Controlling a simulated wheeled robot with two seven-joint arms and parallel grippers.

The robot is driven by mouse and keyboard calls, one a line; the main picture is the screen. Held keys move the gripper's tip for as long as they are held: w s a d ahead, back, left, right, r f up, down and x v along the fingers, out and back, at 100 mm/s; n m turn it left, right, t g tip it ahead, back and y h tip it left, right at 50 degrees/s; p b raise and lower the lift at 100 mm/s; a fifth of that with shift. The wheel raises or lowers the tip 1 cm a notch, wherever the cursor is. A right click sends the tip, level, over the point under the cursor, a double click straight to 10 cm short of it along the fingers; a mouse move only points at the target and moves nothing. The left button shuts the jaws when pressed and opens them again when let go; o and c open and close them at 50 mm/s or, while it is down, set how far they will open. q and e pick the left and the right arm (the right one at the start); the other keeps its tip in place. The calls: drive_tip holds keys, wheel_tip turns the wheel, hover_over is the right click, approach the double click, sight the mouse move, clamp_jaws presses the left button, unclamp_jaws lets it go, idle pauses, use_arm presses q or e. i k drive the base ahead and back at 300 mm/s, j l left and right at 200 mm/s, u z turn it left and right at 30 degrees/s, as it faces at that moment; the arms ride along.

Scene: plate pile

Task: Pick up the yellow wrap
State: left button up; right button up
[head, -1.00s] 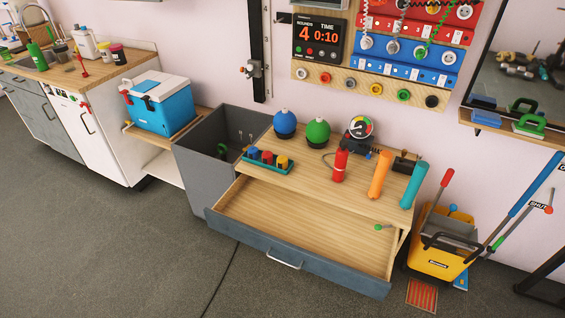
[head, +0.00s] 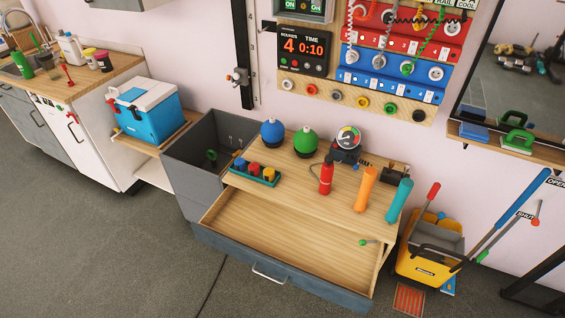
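The yellow wrap (head: 268,173) is a small yellow-orange roll standing in a shallow teal tray (head: 262,182) at the left front of the wooden worktop. A red roll (head: 254,168) and a blue roll (head: 240,163) stand to its left in the same tray. Neither of my grippers is in view.
A blue ball (head: 272,133), green ball (head: 306,141), red bottle (head: 326,175), orange cylinder (head: 364,189) and teal cylinder (head: 399,201) stand nearby. A grey open bin (head: 197,150) is left; a yellow bucket (head: 424,268) is right.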

sight(268, 172)
drive_tip(key=i+j+z, duration=0.3)
drive_tip(key=i+j, duration=0.15)
drive_tip(key=i+j+z, duration=0.25)
drive_tip(key=i+j, duration=0.35)
